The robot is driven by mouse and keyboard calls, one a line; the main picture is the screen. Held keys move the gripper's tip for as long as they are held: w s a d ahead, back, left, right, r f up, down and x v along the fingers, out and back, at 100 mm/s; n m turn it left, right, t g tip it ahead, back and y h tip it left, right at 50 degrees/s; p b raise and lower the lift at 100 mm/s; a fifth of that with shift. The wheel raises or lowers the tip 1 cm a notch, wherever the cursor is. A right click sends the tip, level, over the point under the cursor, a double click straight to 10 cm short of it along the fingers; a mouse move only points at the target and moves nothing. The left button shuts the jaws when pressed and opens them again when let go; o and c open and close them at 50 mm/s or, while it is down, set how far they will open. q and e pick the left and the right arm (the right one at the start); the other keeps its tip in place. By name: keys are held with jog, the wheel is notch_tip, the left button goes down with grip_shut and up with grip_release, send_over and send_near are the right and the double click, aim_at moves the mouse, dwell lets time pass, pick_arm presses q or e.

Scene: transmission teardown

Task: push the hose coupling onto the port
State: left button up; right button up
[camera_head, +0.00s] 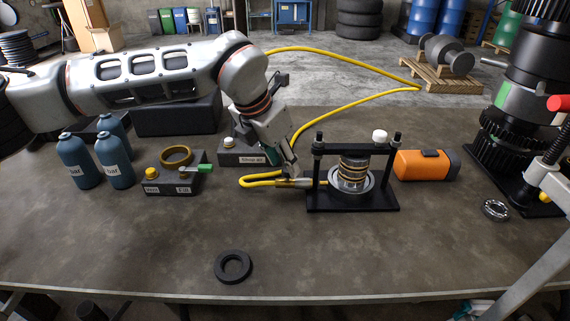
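The yellow hose (258,181) runs in from the back and loops on the table. It ends in a metal hose coupling (284,184) pointing right. My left gripper (292,175) points down over the coupling, and its fingers appear closed on it. The coupling's tip lies close to the left side of a black fixture (352,203), which holds a ringed metal cylinder (354,171) between two posts. The port is too small to make out, and I cannot tell whether the coupling touches it. My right gripper does not show.
Blue bottles (75,162) and a dark block with a yellow knob (168,186) stand left. A black ring (233,266) lies in front, and a bearing (495,209) at right. The front middle of the table is mostly clear.

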aim_at(297, 181)
pick_arm(q)
jog(key=shift+x, duration=1.05)
grip_shut()
jog(key=shift+d+f+b, duration=0.1)
jog(key=shift+d+b, duration=0.4)
jog(key=shift+d, duration=0.85)
grip_release()
jog(key=shift+d, duration=0.2)
jog(key=shift+a, duration=0.15)
